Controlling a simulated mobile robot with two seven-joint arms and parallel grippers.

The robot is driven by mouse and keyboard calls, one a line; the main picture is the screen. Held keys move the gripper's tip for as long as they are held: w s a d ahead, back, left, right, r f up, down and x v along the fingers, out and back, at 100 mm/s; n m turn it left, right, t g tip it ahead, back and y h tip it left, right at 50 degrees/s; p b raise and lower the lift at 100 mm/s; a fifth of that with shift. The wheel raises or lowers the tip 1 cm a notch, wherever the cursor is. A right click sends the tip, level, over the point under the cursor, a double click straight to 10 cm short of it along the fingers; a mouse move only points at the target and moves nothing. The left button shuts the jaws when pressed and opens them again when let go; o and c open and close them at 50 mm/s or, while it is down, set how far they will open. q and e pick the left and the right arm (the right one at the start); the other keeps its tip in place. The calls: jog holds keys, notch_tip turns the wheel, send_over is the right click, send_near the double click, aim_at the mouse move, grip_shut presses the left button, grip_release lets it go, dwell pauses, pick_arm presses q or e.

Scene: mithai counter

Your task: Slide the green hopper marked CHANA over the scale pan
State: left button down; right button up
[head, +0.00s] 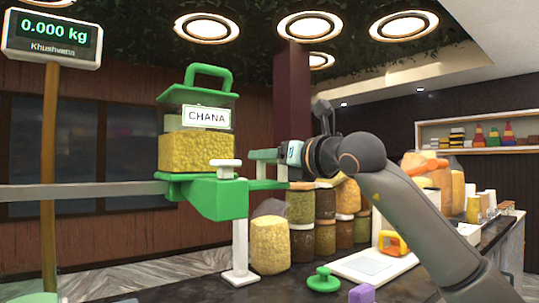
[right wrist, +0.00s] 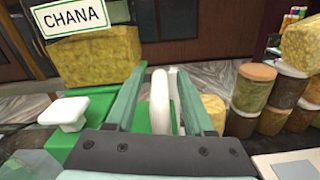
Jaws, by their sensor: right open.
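The green hopper (head: 221,99) has a clear body of yellow grain, a CHANA label and a green top handle. It stands upright on a green carriage (head: 218,197) at the right end of a grey rail (head: 85,192). My right gripper (head: 254,162) is open just right of the hopper, above the carriage's right part. In the right wrist view a white upright bar (right wrist: 160,100) stands between its open fingers (right wrist: 160,72); contact cannot be told. The scale display (head: 52,38) reads 0.000 kg. A green piece (head: 38,298) shows at the bottom left; whether it is the scale pan is unclear.
Jars (head: 301,208) and a grain sack (head: 269,246) stand behind the rail's end. A green lidded knob (head: 323,280) and a purple block (head: 361,293) lie on the dark counter. A white board (head: 375,266) lies to the right.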

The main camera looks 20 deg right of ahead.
grip_shut()
dwell(0.4)
dwell(1.0)
